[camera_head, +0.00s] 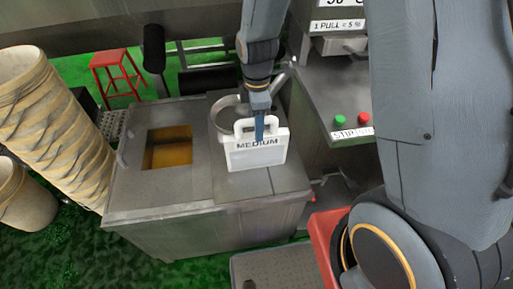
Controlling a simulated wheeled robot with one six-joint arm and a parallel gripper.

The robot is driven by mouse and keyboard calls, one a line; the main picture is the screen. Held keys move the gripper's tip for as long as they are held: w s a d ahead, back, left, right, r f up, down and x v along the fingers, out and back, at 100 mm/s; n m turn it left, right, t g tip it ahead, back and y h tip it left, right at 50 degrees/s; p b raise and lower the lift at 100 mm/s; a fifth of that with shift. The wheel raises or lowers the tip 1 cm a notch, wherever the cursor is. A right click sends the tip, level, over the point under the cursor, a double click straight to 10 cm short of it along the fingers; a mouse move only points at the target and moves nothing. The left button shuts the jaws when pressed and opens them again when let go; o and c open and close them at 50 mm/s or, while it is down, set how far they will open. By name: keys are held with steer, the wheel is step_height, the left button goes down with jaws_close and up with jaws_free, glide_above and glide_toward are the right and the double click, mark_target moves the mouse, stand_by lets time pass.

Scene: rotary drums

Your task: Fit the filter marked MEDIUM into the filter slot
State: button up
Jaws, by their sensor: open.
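The white filter marked MEDIUM (250,158) stands upright on the right part of the metal cabinet top, with its loop handle upward. My gripper (259,128) points down at the filter's handle from above. Its jaws are open, with the fingers overlapping the handle in the picture. I cannot tell whether they touch it. I cannot make out for sure which opening is the filter slot. A square opening (170,153) with yellow-brown contents lies to the left in the same cabinet top.
A round metal rim (222,112) is just behind the filter. The metal cabinet (205,195) has a bare front edge. A control panel with green and red buttons (340,120) is at right. Stacked tan baskets (50,120) stand at left, and a red stool (115,72) is behind.

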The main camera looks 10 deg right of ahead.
mark_target(257, 144)
steer(key=shift+a+f+p, duration=0.15)
steer(key=shift+f+p, duration=0.95)
steer(key=shift+f, duration=1.5)
steer(key=shift+w, duration=0.1)
jaws_close()
